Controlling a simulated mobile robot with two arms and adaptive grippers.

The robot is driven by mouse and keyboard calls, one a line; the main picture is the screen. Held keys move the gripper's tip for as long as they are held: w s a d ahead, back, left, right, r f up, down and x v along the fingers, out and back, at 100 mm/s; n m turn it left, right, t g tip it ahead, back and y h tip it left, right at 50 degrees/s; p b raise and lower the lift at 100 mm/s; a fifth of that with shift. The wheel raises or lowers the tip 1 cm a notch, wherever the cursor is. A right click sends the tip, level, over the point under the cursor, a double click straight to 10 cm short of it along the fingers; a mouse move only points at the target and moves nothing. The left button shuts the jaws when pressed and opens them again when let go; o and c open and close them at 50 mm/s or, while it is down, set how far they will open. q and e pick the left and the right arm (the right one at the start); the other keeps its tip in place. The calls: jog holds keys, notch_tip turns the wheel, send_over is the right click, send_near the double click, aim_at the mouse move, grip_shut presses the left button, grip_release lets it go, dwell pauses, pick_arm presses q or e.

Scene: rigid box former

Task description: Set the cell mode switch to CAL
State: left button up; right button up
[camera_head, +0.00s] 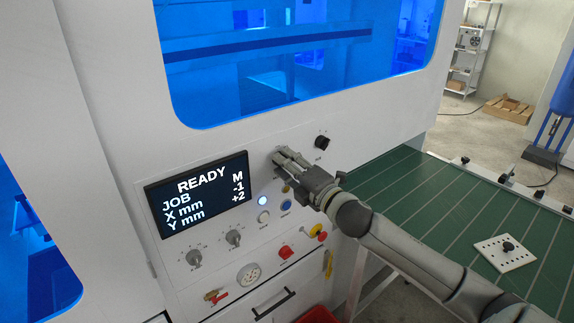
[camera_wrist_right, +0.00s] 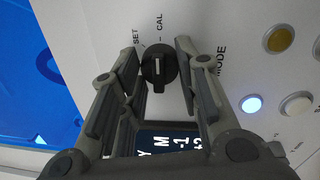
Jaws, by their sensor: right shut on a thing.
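The mode switch (camera_wrist_right: 158,66) is a black round knob with a white pointer line, on the white panel in the right wrist view. The labels SET and CAL stand above it in that view and MODE to its right. The white line lies roughly up and down in that view, about in line with the CAL mark. My right gripper (camera_wrist_right: 158,58) has a finger on each side of the knob and is shut on it. In the head view the right gripper (camera_head: 284,158) is at the panel and hides the knob. My left gripper is not in view.
The display (camera_head: 198,195) reads READY. Near the gripper are another black knob (camera_head: 322,142), a lit white button (camera_head: 262,200) and a blue button (camera_head: 286,206). Lower down are grey dials (camera_head: 233,238), a red switch (camera_head: 285,252) and a red-yellow stop button (camera_head: 317,231). A green table (camera_head: 440,200) lies right.

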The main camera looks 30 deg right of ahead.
jog(key=o, duration=1)
jog(key=shift+s, duration=0.1)
jog(key=s, duration=0.7)
jog(key=s+d+f, duration=0.1)
jog(key=s, duration=0.3)
jog(key=shift+s, duration=0.35)
